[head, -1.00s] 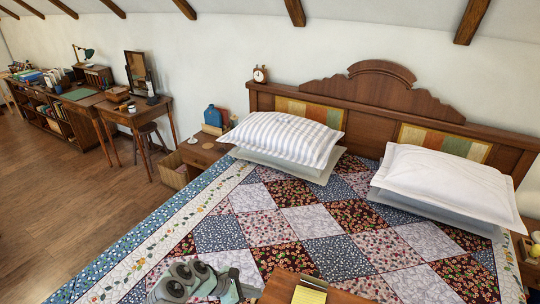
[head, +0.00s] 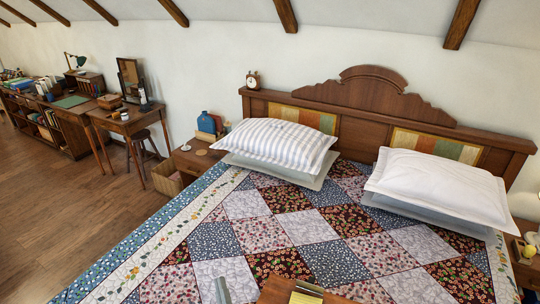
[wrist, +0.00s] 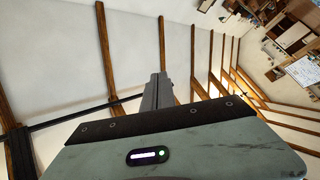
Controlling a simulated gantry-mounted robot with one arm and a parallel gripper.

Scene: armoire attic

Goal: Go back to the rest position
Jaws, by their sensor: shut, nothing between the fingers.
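My gripper (wrist: 157,92) shows in the wrist view as narrow grey fingers held together, with nothing between them. They stand up beyond a grey-green housing with a dark edge and a small lit panel. Behind them are the white sloping ceiling and its brown beams. In the head view only a small grey piece of my arm shows at the bottom edge, over the quilt. I cannot make out the fingers there.
A bed with a patchwork quilt (head: 235,239) fills the front. A striped pillow (head: 280,146) and a white pillow (head: 440,185) lie by the headboard (head: 375,103). A wooden board (head: 275,290) with a yellow pad (head: 305,293) is at the bottom edge. Floor (head: 70,210) is clear at left.

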